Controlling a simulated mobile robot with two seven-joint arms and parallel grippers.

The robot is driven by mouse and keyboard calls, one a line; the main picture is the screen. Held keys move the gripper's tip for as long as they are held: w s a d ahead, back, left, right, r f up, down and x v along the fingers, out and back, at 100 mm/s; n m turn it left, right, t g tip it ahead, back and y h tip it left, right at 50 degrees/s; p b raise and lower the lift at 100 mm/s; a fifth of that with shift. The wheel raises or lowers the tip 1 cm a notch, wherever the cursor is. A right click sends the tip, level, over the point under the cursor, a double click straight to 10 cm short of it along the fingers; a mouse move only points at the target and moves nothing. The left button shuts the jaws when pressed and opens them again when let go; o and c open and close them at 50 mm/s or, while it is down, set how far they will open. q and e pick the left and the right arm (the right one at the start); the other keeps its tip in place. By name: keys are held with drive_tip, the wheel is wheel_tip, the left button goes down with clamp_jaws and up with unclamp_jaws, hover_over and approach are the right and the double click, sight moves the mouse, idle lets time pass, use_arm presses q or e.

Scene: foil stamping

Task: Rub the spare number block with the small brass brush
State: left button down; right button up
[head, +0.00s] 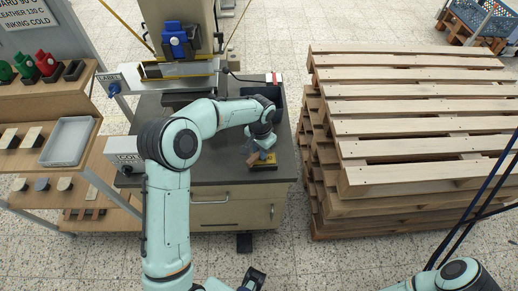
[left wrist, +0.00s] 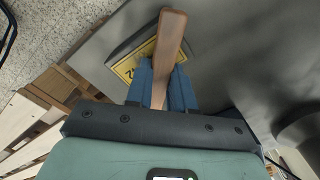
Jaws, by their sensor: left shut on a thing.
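My left gripper (head: 261,153) is over the front right of the dark worktop, its fingers pointing down. In the left wrist view its blue fingers (left wrist: 161,88) are shut on the wooden handle of the brush (left wrist: 172,35). The handle also shows in the head view (head: 254,158). The brush's brass bristles are hidden. The number block (head: 264,167), with a yellow face and dark edges, lies on the worktop right below the gripper. Its yellow face with black marks shows behind the handle in the left wrist view (left wrist: 124,68). I cannot tell whether the brush touches it. My right gripper is out of view.
A stamping press (head: 178,68) with a blue part stands at the back of the worktop (head: 222,172). Shelves at left hold red and green items and a grey tray (head: 68,141). Stacked wooden pallets (head: 415,120) stand close on the right. Tiled floor (head: 330,262) is open in front.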

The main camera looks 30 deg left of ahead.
use_arm(q)
drive_tip(key=shift+w+d+r+p, duration=0.15)
drive_tip(key=shift+w+r+p, duration=0.1)
drive_tip(key=shift+r, duration=0.4)
drive_tip(key=shift+w+d+r+p, duration=0.1)
drive_tip(key=shift+r+p, duration=0.15)
drive_tip(key=shift+r, duration=0.35)
drive_tip(key=shift+s+a+r+p, duration=0.15)
drive_tip(key=shift+r+p, duration=0.25)
drive_tip(key=shift+r, duration=0.1)
drive_tip(key=shift+s+a+r+p, duration=0.1)
drive_tip(key=shift+r+p, duration=0.25)
drive_tip(key=shift+r, duration=0.15)
drive_tip(key=shift+w+d+r+p, duration=0.1)
drive_tip(key=shift+r+p, duration=0.4)
drive_tip(key=shift+r, duration=0.3)
drive_tip(key=shift+r+p, duration=0.6)
drive_tip(key=shift+r, duration=0.45)
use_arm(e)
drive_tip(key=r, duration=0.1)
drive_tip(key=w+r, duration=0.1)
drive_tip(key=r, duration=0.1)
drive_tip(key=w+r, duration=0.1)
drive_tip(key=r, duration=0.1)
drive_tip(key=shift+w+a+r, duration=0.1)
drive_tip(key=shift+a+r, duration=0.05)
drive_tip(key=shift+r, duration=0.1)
use_arm(q)
drive_tip(key=shift+f, duration=0.1)
